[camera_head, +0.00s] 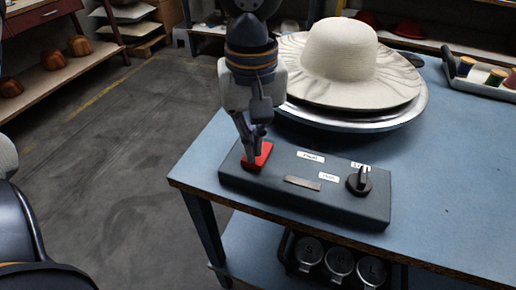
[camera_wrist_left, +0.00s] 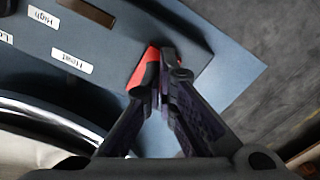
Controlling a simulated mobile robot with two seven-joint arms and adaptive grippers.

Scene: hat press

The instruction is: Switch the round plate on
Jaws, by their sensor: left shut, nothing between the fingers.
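A dark control box (camera_head: 290,200) lies near the front edge of the blue table (camera_head: 440,220). It has a red rocker switch (camera_head: 262,155) at its left end and a black knob (camera_head: 360,181) at its right. The round metal plate (camera_head: 372,124) stands behind the box with a cream hat (camera_head: 345,50) on it. My left gripper (camera_head: 251,158) is shut and empty, pointing down with its tips at the red switch. In the left wrist view the fingertips (camera_wrist_left: 162,60) overlap the red switch (camera_wrist_left: 142,72), which is partly hidden. I cannot tell whether the switch is pressed.
A tray with spools (camera_head: 480,75) is at the back right of the table. Weights marked with letters (camera_head: 340,262) stand on the shelf below. Shelves with hats (camera_head: 66,54) line the back left. The right part of the tabletop is clear.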

